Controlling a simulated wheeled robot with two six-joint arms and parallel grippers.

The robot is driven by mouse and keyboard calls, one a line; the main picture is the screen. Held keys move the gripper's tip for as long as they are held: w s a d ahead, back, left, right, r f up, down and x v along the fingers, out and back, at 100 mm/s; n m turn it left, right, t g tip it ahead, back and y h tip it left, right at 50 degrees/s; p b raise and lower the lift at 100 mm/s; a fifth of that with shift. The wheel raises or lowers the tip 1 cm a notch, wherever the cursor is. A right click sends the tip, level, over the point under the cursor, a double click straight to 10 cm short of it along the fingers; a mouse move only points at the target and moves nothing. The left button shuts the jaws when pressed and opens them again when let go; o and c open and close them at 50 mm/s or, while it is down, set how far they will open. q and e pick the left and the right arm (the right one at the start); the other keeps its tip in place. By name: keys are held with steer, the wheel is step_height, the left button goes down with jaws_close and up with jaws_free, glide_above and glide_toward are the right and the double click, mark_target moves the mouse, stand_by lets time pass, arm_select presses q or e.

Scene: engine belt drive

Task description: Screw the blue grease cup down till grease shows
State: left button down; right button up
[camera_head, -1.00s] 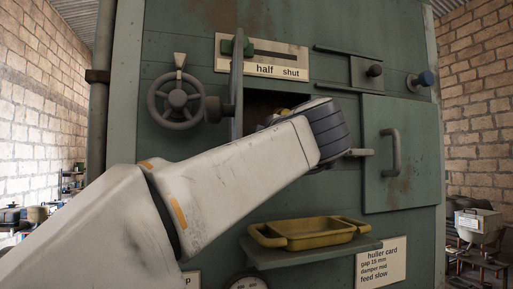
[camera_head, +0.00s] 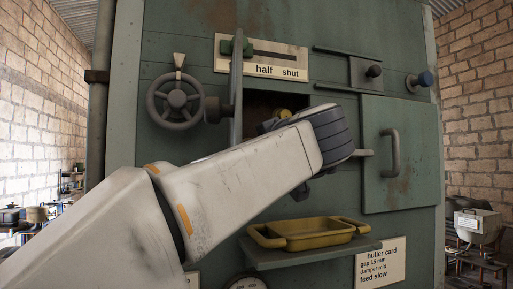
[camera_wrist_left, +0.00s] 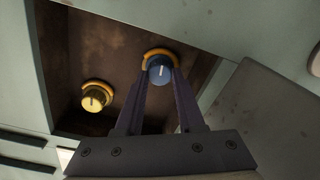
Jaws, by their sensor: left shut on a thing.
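The blue grease cup (camera_wrist_left: 159,72) sits in the dark recess of the green machine, near the top middle of the left wrist view. It has a white mark pointing up in that picture and an orange arc behind its upper edge. My left gripper (camera_wrist_left: 160,78) is shut on it, one finger on each side. In the head view my left wrist hides the blue cup. I cannot make out fresh grease at the cup. My right gripper is not in view.
A yellow cup (camera_wrist_left: 96,98) with its own orange arc sits beside the blue one; it also shows in the head view (camera_head: 284,114). An open hatch door (camera_head: 237,85) stands left of the recess. A yellow tray (camera_head: 305,232) rests on a shelf below my arm.

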arm_select(q)
steer(key=shift+d+f+m, duration=0.1)
steer(key=shift+f+m, duration=0.05)
steer(key=shift+m, duration=0.75)
steer(key=c, duration=0.8)
jaws_free()
steer(key=b+v, duration=0.3)
steer(key=v, duration=0.7)
steer(key=shift+s, duration=0.2)
steer(key=shift+d, duration=0.1)
